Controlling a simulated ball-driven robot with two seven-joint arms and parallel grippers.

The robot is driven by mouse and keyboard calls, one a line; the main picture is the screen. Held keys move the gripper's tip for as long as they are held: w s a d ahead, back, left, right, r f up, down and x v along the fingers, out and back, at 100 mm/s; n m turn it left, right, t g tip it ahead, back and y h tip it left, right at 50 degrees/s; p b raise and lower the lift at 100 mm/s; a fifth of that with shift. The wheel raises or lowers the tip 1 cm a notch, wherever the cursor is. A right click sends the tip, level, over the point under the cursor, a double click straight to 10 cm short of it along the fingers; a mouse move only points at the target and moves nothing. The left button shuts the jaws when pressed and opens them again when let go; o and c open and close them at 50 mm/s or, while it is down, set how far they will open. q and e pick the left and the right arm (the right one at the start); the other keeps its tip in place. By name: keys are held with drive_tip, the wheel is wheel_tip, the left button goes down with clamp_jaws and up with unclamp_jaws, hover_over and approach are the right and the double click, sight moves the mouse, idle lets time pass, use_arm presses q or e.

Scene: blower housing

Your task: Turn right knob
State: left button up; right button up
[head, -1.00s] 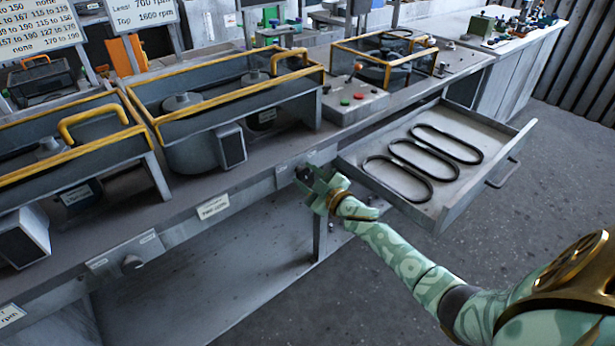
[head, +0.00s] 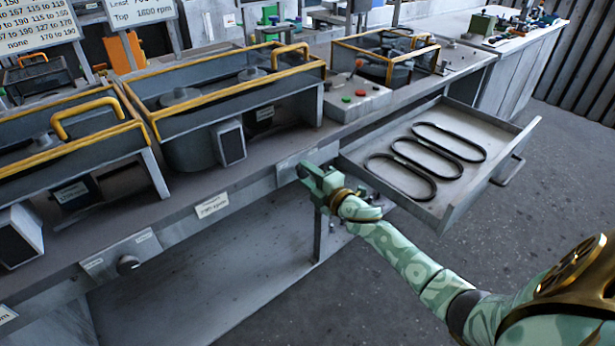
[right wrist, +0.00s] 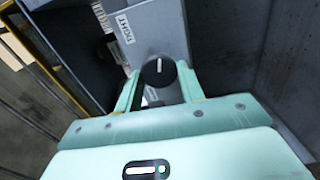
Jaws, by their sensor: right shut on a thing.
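The right knob is a round black knob (right wrist: 158,72) with a white pointer line, on a grey plate with a label reading RIGHT (right wrist: 126,27). In the right wrist view it sits between the two pale green fingers of my right gripper (right wrist: 159,85), and its pointer is nearly upright in the picture. In the head view my right gripper (head: 308,176) is at the plate (head: 291,170) on the bench's front edge, shut on the knob, which is mostly hidden there. My left gripper is not in view.
Another dark knob (head: 128,264) is on a plate further left along the bench front. An open drawer (head: 513,150) with three black belts juts out just right of my gripper. Yellow-edged blower housings (head: 225,85) stand on the bench above.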

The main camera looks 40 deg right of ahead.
drive_tip(key=shift+f+n, duration=0.15)
drive_tip(key=shift+n, duration=0.45)
drive_tip(key=o, duration=1)
drive_tip(key=shift+c, duration=0.2)
drive_tip(key=shift+s, duration=0.1)
drive_tip(key=s+d+p, duration=0.1)
drive_tip(key=s+p, duration=0.1)
drive_tip(key=s, duration=1.4)
drive_tip(key=shift+p, duration=0.3)
drive_tip(key=shift+d, duration=0.1)
